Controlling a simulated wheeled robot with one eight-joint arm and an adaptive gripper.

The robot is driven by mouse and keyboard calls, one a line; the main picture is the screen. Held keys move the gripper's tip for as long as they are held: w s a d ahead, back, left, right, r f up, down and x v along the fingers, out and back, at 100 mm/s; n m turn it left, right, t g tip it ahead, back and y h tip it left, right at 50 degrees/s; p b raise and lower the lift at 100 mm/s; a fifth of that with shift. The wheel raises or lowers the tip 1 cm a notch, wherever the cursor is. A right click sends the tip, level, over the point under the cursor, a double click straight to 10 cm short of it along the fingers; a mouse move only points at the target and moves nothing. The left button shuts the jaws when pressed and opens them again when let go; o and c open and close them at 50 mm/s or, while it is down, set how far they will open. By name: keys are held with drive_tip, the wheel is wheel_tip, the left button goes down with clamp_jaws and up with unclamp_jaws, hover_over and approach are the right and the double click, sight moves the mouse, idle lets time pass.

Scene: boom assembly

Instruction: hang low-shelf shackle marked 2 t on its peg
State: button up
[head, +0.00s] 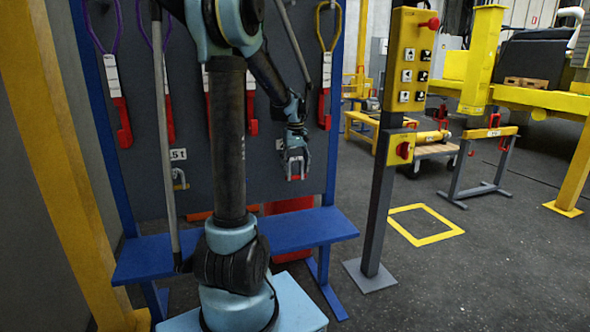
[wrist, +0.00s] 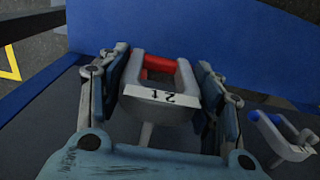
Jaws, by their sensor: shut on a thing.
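My gripper (head: 296,168) is in front of the grey board (head: 265,178), at its right part, with fingers pointing down. It is shut on a grey shackle (wrist: 187,80) with a red part (wrist: 158,65) and a white tag (wrist: 160,97) reading 2 t, upside down in the wrist view. The red part also shows below the fingers in the head view (head: 296,178). A pale rod (wrist: 147,132) shows under the tag, probably a peg; I cannot tell whether the shackle is around it. A pale label (head: 279,144) on the board is partly hidden by my gripper.
Another shackle (head: 180,180) hangs under a label (head: 178,154) at left; a shackle (wrist: 283,135) also shows at right in the wrist view. A blue shelf (head: 310,227) lies below. Slings with red hooks (head: 324,108) hang above. A yellow control post (head: 411,60) stands right.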

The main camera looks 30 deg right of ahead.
drive_tip(key=shift+w+d+f, duration=0.1)
drive_tip(key=shift+w+d, duration=0.1)
drive_tip(key=shift+w, duration=0.6)
drive_tip(key=shift+w+d+f, duration=0.1)
drive_tip(key=shift+w+d, duration=0.1)
drive_tip(key=shift+w, duration=0.65)
drive_tip(key=shift+w+d, duration=0.2)
drive_tip(key=shift+w, duration=0.6)
drive_tip(key=shift+w+d+f, duration=0.15)
drive_tip(key=shift+w+f, duration=0.3)
drive_tip(key=shift+w, duration=0.05)
drive_tip(key=shift+w+f, duration=0.15)
drive_tip(key=shift+f, duration=0.15)
drive_tip(key=o, duration=1.6)
drive_tip(key=shift+o, duration=0.2)
drive_tip(key=shift+f, duration=0.1)
wheel_tip(320, 180, up, 12)
